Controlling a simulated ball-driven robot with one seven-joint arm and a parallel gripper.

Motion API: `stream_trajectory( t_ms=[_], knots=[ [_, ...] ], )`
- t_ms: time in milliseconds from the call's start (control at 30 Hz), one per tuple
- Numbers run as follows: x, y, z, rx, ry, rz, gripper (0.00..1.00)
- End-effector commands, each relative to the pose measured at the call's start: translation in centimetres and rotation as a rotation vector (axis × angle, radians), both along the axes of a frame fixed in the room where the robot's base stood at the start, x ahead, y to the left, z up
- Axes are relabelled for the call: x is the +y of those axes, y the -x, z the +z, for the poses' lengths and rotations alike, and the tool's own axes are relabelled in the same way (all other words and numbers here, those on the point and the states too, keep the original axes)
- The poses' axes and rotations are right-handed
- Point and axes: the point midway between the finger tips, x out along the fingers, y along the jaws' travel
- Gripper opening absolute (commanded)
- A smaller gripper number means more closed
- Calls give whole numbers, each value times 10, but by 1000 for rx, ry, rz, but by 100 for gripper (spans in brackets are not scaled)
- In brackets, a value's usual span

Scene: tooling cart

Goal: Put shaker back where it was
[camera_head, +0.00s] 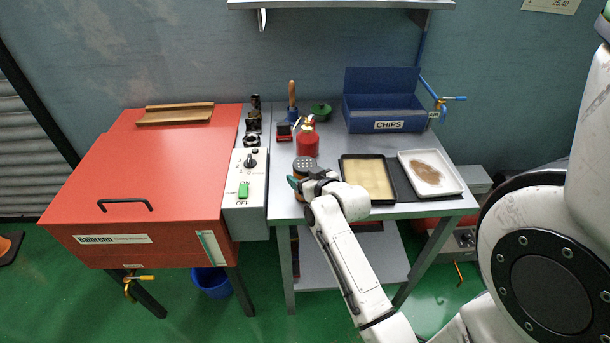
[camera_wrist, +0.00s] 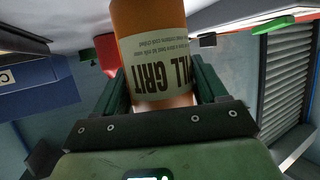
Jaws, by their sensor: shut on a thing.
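The shaker (camera_head: 304,166) is an orange-brown jar with a dark perforated lid, near the left front of the grey table (camera_head: 283,208). In the wrist view the shaker (camera_wrist: 158,45) fills the upper middle, and its white label reads "ILL GRIT". My gripper (camera_head: 301,183) is shut on the shaker from the front, with a green finger on each side of it, as the wrist view shows (camera_wrist: 165,95). The shaker looks about upright in the head view. Its base is hidden by my gripper, so I cannot tell whether it touches the table.
A red can (camera_head: 307,142) stands just behind the shaker. The control box (camera_head: 246,190) of the red cabinet (camera_head: 150,180) is to the left. A tan-filled tray (camera_head: 370,177) and a white tray with brown powder (camera_head: 411,158) lie right. A blue CHIPS bin (camera_head: 385,112) stands behind.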

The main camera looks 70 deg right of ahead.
Motion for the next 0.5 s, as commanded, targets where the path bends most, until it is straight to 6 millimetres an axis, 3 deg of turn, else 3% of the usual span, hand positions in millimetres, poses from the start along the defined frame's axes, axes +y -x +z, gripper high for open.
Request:
stream_trajectory(
  t_ms=[400, 433, 500],
  knots=[
    [0, 0, -6, -2, 3, 0, 29],
    [0, 0, -7, 0, 1, 0, 73],
    [0, 0, -6, -1, 1, 0, 79]
  ],
)
